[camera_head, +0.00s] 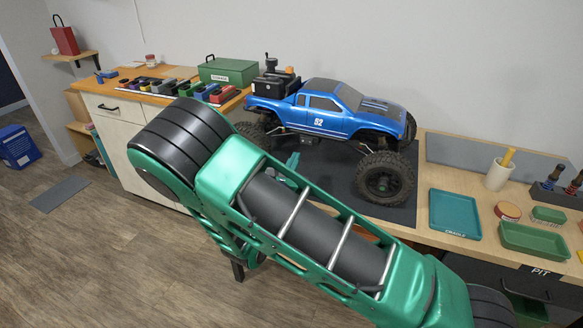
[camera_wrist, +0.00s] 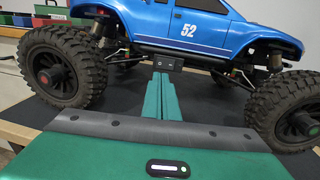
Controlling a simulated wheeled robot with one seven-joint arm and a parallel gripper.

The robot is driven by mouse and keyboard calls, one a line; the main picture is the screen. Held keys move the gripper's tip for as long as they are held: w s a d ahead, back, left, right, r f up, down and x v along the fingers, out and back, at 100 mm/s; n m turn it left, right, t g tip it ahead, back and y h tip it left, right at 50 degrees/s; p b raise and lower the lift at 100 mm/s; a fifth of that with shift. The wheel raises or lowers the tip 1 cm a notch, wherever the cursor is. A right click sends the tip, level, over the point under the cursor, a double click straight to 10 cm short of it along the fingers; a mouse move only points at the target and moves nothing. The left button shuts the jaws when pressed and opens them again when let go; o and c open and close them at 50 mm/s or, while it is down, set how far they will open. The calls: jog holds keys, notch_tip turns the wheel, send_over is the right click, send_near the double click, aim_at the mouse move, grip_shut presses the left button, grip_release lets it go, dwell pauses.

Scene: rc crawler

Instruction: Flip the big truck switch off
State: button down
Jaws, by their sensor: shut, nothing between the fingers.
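The big blue truck (camera_head: 330,108), marked 52, stands on a dark mat (camera_head: 335,182) on the bench. In the wrist view its side (camera_wrist: 205,30) and two big tyres show. A small black box (camera_wrist: 168,62), likely the switch housing, sits low on the chassis between the wheels; its lever position is too small to tell. My gripper (camera_wrist: 160,76) is shut and empty, its green fingertips just in front of and below the box. I cannot tell whether they touch it. In the head view the gripper (camera_head: 293,160) is partly hidden behind my arm.
The front tyre (camera_head: 386,178) and rear tyre (camera_wrist: 65,68) flank the fingers. A teal tray (camera_head: 453,214), a green tray (camera_head: 538,240) and a pen cup (camera_head: 498,174) stand to the right.

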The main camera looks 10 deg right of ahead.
aim_at(303, 141)
jog(key=x, duration=0.8)
